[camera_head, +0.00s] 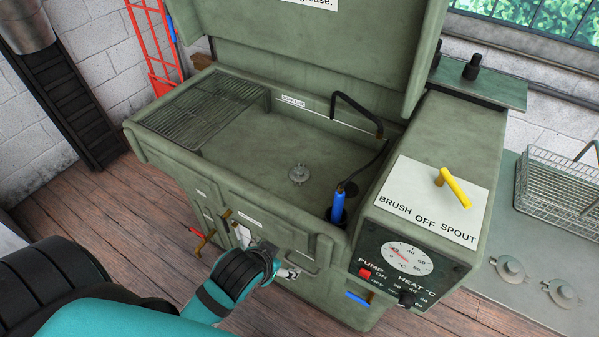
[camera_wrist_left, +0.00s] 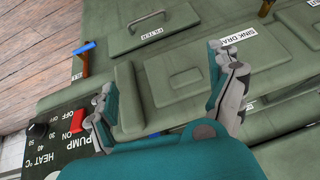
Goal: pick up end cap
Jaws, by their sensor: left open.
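A small, round, grey metal part that looks like the end cap (camera_head: 299,173) lies on the floor of the green wash basin (camera_head: 235,150), near the middle, in the head view. It does not show in the left wrist view. My left gripper (camera_head: 268,256) is open and empty, outside the basin and below its front rim, by the front panel. In the left wrist view, my left gripper (camera_wrist_left: 160,70) has its fingers spread wide before green panels, with nothing between them. My right gripper is in neither view.
The raised lid (camera_head: 320,50) stands behind the basin. A wire rack (camera_head: 205,108) covers its left part. A blue-handled brush (camera_head: 338,204) and black spout (camera_head: 356,112) stand at its right, beside the control box (camera_head: 410,262). A wire basket (camera_head: 560,185) sits far right.

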